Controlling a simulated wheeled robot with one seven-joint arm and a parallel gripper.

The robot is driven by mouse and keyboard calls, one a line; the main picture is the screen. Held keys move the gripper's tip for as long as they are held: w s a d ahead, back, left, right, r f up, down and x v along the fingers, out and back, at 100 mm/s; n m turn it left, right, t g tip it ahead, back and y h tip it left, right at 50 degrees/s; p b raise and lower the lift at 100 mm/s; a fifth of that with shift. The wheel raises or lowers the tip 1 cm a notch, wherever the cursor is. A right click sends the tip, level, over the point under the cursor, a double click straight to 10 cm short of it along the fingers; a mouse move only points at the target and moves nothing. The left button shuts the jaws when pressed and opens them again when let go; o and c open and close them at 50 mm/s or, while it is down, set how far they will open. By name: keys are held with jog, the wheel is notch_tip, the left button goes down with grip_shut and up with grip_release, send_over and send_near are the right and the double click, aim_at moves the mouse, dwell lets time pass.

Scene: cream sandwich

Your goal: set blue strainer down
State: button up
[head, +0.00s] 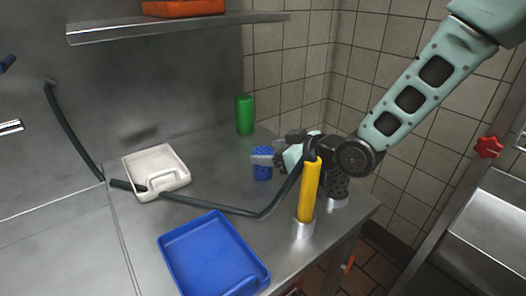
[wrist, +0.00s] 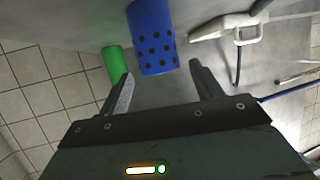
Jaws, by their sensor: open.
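The blue strainer (head: 262,172), a cylinder with dark holes, appears upright on the steel counter (head: 215,165) in the head view, partly hidden by my gripper (head: 268,159). In the wrist view the strainer (wrist: 153,38) lies just beyond the fingertips, and its near end comes close to the gap between them. My gripper (wrist: 161,70) is open, with one finger to each side of that gap and nothing between them. I cannot tell whether a finger touches the strainer.
A green cylinder (head: 245,115) stands behind the strainer. A yellow cylinder (head: 309,190) in a metal holder and a dark perforated one (head: 339,186) stand close by my gripper. A white tray (head: 150,160), a blue tray (head: 213,255) and a black hose (head: 215,205) lie left and front.

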jog(key=v, duration=0.9)
jog(key=shift+p, duration=0.3)
